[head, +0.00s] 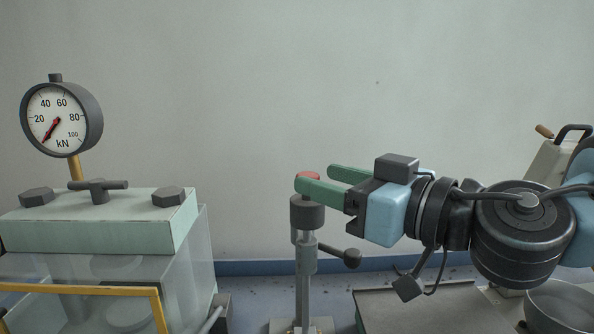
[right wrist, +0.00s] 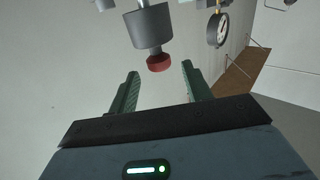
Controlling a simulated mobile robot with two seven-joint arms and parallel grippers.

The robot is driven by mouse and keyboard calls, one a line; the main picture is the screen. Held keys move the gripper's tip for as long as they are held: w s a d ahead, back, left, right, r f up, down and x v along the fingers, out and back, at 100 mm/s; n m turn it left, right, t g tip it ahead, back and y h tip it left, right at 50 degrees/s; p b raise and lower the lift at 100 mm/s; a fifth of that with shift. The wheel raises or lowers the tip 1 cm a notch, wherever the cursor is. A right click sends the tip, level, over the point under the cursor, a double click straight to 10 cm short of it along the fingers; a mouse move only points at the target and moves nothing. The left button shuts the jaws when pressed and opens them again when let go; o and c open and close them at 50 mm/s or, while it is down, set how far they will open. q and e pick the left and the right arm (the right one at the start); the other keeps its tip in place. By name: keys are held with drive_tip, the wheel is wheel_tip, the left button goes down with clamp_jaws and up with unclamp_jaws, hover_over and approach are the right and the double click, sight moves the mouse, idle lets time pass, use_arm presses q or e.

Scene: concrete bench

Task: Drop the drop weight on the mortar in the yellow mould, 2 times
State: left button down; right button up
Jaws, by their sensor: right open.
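The drop weight (head: 308,216) is a dark grey cylinder with a red knob (head: 309,175) on top. It sits high on an upright grey rod stand. It also shows in the right wrist view (right wrist: 150,30), with its red knob between the lines of my fingers. My right gripper (head: 314,176) is open, with its green fingertips (right wrist: 160,69) at the height of the knob, one on either side. It is not closed on the knob. The yellow mould and the mortar are not in view. My left gripper is not in view.
A pale green press (head: 100,222) with a kN gauge (head: 58,117) and a yellow-framed guard (head: 85,290) stands at the left. A dark lever with a ball end (head: 352,257) sticks out right of the stand. A metal bowl (head: 560,306) is at the lower right.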

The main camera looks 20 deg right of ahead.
sight(297, 196)
drive_tip(key=shift+x, duration=2.85)
clamp_jaws()
